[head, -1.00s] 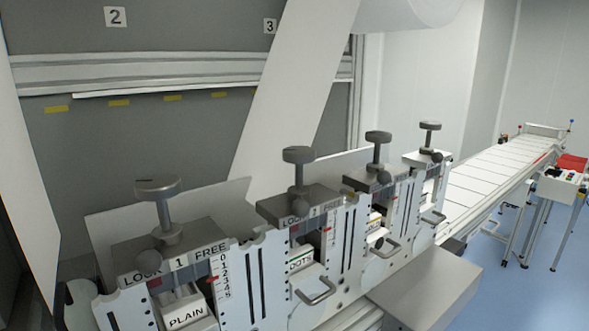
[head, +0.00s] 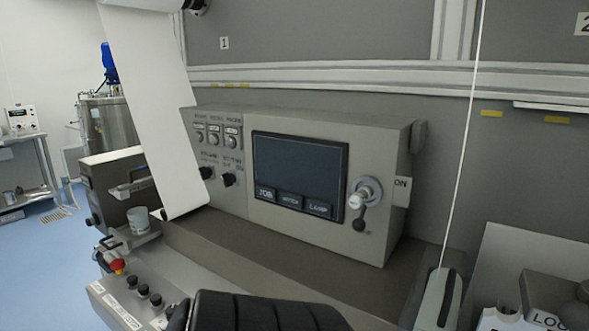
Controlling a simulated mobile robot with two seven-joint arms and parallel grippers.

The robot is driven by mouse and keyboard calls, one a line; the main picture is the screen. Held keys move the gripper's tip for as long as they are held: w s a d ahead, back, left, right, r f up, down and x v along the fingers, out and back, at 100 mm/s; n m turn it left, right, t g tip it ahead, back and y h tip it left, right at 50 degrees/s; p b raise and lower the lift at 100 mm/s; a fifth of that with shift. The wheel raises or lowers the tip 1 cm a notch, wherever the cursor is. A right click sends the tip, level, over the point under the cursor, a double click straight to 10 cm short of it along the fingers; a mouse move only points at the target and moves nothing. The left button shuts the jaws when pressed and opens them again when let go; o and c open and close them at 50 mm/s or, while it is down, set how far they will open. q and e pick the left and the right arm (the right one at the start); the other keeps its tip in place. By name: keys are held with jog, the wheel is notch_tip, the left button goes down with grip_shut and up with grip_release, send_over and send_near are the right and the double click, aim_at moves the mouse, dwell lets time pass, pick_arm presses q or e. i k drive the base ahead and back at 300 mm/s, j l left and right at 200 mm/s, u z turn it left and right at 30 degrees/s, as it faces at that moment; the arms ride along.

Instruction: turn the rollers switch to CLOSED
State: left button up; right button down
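A grey control cabinet (head: 332,135) stands in the middle of the head view. On its left part, two small black knobs sit side by side: the left knob (head: 206,173) and the right knob (head: 228,180). Small labels are printed above them, too small to read surely, so I cannot tell for certain which is the rollers switch or which way either points. The hanging white web (head: 158,110) passes close to the left knob. Neither of my grippers can be made out in this view.
A dark screen (head: 299,172) and a lever (head: 361,200) near an ON label are right of the knobs. Three small labelled controls (head: 215,135) sit above them. A box with a red button (head: 117,266) is lower left. A black ribbed shape (head: 258,312) fills the bottom edge.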

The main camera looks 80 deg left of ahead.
aim_at(205, 173)
jog(key=u, duration=3.15)
